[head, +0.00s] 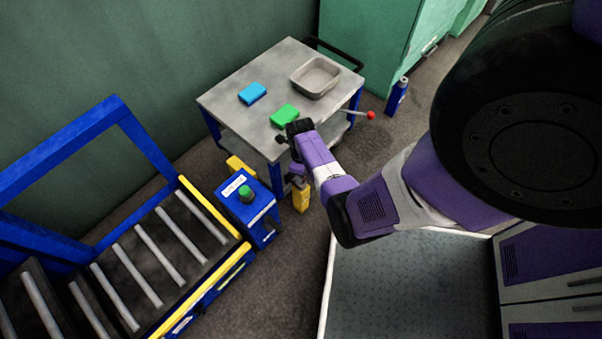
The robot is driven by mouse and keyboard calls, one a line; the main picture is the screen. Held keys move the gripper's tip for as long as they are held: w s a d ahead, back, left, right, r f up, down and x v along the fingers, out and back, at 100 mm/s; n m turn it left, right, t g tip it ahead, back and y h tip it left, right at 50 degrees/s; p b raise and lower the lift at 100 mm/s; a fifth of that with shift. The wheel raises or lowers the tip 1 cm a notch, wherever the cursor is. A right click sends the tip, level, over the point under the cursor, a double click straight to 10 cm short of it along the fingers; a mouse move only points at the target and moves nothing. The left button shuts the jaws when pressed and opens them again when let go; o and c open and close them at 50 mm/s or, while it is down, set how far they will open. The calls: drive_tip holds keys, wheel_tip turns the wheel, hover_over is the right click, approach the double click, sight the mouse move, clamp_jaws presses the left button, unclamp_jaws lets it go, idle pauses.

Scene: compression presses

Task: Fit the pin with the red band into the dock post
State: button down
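My arm reaches from the right towards the near edge of the grey cart in the head view. The dark end of my arm, which I take for my gripper (291,134), is beside a green block. The fingers are too small and dark to tell open from shut. I cannot make out a pin with a red band. A thin rod with a red ball end (370,115) sticks out at the cart's right side. A short yellow post (301,198) stands on the floor below my wrist, with small dark and purple parts above it. I cannot tell whether it is the dock post.
The cart (228,103) carries a blue block (252,93), the green block (285,115) and a grey bin (315,77). A blue stand with a green button (245,192) is beside a roller conveyor (135,255). A blue bottle (397,97) is near green cabinets (375,45).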

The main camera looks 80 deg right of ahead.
drive_tip(key=shift+f, duration=0.4)
drive_tip(key=c, duration=1.1)
unclamp_jaws()
wheel_tip(320, 180, up, 8)
drive_tip(key=p, duration=0.3)
drive_tip(key=shift+f, duration=0.1)
